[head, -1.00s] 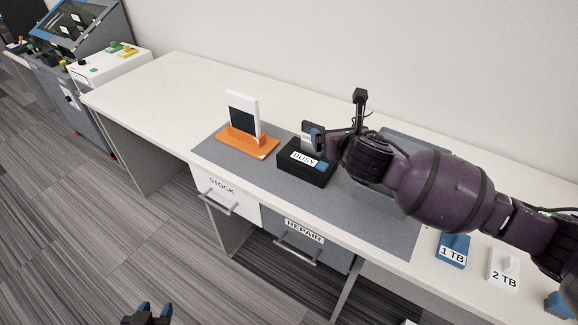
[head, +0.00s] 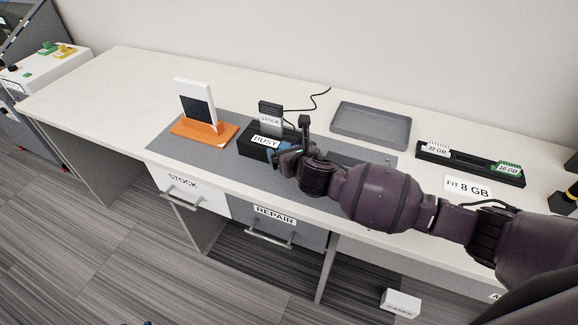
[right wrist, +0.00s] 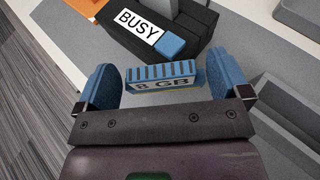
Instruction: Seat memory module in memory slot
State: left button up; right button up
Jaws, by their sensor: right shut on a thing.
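The memory module (right wrist: 163,84) is a blue ridged block labelled 8 GB, between the two blue fingers of my right gripper (right wrist: 167,65) in the right wrist view. My right gripper (head: 277,160) is shut on it. In the head view the gripper is at the front right of the black BUSY dock (head: 246,147), and the module is not distinct there. I cannot make out the memory slot in either view; my right arm covers part of the grey mat. My left gripper is not clearly seen.
Behind are an empty grey tray (head: 372,122) and, right, a black rack (head: 465,161) with 32 GB and 16 GB modules. A card (head: 467,188) reads FIT 8 GB.

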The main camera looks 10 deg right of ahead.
jog(key=shift+f+b, duration=0.65)
jog(key=shift+f, duration=2.05)
jog(key=shift+r, duration=0.1)
jog(key=o, duration=0.5)
jog(key=shift+o, duration=0.2)
